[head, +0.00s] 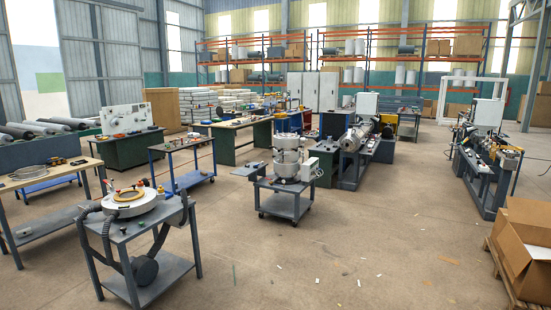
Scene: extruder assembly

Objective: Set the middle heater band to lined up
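A silver upright cylinder stack (287,158) stands on a grey wheeled trolley (285,204) near the middle of the view. It has several band-like rings one above another; which is the middle heater band, and how it is turned, is too small to tell. A grey box-like part sits on its right side. Another silver round body (354,137) faces me on the extruder machine (368,152) behind and to the right. Neither of my grippers is in view.
A grey cart (143,233) with a round ring unit and hose stands front left. A workbench (48,180) is at far left, a blue cart (184,150) behind. Cardboard boxes (524,245) on a pallet are at front right. The floor (390,240) between is mostly open.

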